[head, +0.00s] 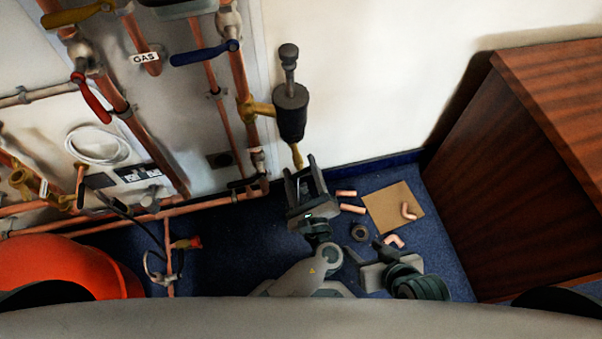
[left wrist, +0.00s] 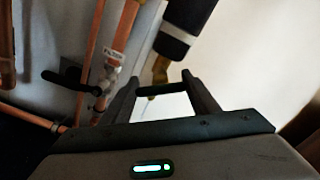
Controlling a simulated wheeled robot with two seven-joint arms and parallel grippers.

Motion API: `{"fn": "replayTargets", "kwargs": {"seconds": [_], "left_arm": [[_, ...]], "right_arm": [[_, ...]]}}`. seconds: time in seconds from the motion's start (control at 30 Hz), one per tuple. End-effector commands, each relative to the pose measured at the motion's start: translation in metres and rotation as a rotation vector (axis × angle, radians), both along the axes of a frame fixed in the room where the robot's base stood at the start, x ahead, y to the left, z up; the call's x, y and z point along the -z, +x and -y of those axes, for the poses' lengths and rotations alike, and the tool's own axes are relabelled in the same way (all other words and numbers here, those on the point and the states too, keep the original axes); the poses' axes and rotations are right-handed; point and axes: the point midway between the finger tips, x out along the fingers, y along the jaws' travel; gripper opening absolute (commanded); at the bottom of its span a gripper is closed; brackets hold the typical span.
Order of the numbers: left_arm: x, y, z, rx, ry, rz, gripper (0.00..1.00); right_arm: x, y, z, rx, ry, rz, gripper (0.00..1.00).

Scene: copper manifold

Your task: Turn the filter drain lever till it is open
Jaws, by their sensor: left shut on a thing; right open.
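The filter (head: 291,112) is a dark cylinder on a brass branch of the copper pipe, and its lower part shows at the top of the left wrist view (left wrist: 185,30). The exact contact is hard to see. My right gripper (head: 372,262) is open and empty, low over the floor at the right.
A black lever (head: 243,183) sits on the pipe left of my left gripper; blue (head: 204,53), red (head: 91,98) and yellow (head: 75,15) levers are farther left. Copper offcuts (head: 352,208) and a cardboard sheet (head: 393,211) lie on the blue floor. A wooden cabinet (head: 515,170) stands right.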

Motion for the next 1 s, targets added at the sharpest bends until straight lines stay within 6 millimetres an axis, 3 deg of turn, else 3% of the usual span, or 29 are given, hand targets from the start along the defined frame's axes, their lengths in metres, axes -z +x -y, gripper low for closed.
{"fn": "replayTargets", "kwargs": {"seconds": [0.5,0.53,0.6,1.0], "left_arm": [[-0.0005,0.0006,-0.0006,-0.001,-0.03,0.009,0.32],[-0.0005,0.0006,-0.0006,-0.001,-0.03,0.009,0.62],[-0.0005,0.0005,-0.0006,-0.001,-0.03,0.009,0.73],[-0.0001,0.0009,-0.0012,0.0,-0.029,0.008,0.73]], "right_arm": [[-0.0017,0.0021,-0.0041,-0.002,0.014,0.022,0.51],[-0.0018,0.002,-0.004,-0.002,0.013,0.021,0.51],[-0.0018,0.0019,-0.0041,-0.003,0.014,0.021,0.51],[-0.0018,0.0018,-0.0041,-0.002,0.013,0.02,0.51]]}}
